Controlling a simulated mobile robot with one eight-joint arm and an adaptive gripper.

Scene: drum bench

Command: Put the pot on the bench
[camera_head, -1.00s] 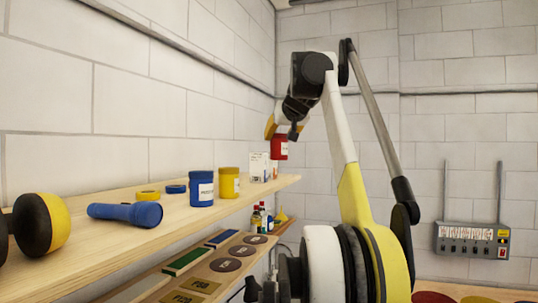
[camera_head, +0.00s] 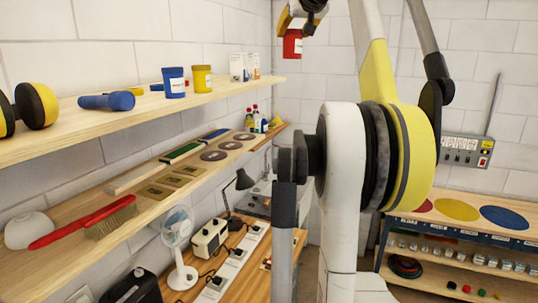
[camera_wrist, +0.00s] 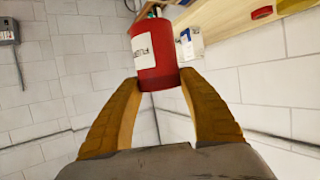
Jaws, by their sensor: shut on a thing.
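A red pot (camera_head: 292,46) with a white label hangs in my gripper (camera_head: 291,26), at the top of the head view, clear of the shelf's right end. In the wrist view the pot (camera_wrist: 154,62) sits between the tan fingers of my gripper (camera_wrist: 160,84), which are shut on it. A bench (camera_head: 391,262) stands at the lower right of the head view, with red, yellow and blue round patches on its top. My arm hides the bench's left part. The pot is in the air, well above the bench.
The upper shelf (camera_head: 130,122) holds a blue pot (camera_head: 174,82), a yellow pot (camera_head: 202,78), a blue torch (camera_head: 107,101) and white boxes (camera_head: 244,66). A lower shelf holds a brush (camera_head: 110,218). A table below carries a fan (camera_head: 178,235) and lamp (camera_head: 240,182).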

